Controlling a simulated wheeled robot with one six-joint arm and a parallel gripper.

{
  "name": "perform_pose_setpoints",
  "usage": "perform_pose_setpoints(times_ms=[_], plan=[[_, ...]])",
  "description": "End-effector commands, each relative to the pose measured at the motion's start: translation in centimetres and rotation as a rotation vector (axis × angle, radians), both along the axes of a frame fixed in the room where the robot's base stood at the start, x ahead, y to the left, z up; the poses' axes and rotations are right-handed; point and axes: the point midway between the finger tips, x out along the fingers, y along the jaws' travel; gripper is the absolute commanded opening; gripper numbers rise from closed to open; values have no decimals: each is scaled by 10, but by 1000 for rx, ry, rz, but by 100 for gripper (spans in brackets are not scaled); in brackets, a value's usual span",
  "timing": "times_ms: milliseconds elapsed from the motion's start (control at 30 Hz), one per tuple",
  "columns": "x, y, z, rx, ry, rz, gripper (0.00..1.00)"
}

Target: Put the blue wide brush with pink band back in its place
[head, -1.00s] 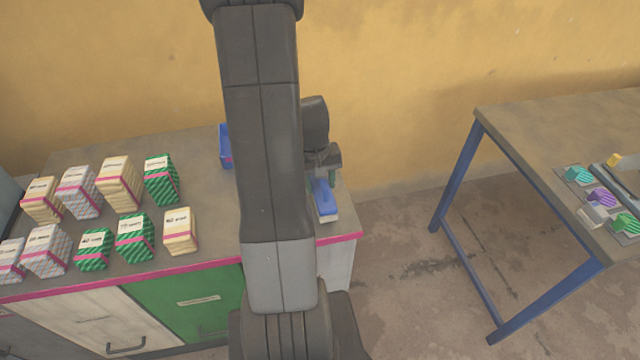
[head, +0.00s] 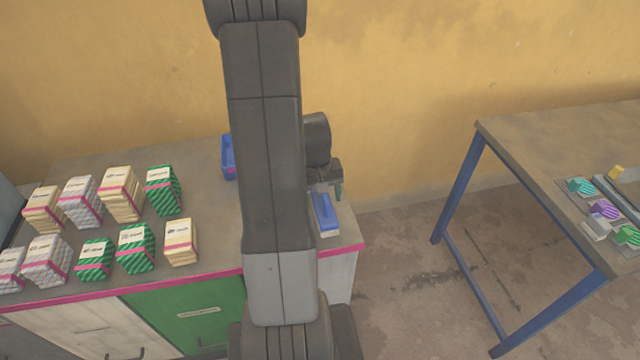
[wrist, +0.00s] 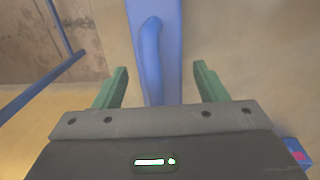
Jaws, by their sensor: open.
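The blue wide brush (head: 325,212) lies near the right end of the bench top, its pale underside edge showing at the front. No pink band can be made out on it. In the wrist view its long blue body with a raised handle (wrist: 152,50) runs between my fingers. My gripper (wrist: 161,70) is open, with one green finger on each side of the brush and visible gaps between. In the head view my gripper (head: 338,191) is at the brush's far end, partly hidden behind my arm.
A blue container (head: 228,158) stands at the back of the bench (head: 210,235), partly behind my arm. Several wrapped packets (head: 122,192) fill the bench's left side. A table (head: 555,140) with small striped blocks stands at right, with open floor between.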

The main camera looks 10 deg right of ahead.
Motion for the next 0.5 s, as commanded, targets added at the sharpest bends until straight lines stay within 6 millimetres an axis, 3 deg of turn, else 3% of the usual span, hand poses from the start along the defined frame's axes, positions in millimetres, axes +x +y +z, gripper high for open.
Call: perform_pose_setpoints(times_ms=[167, 500], plan=[[1, 2, 24, -2, -5, 1, 66], [1, 8, 89, -1, -6, 1, 66]])
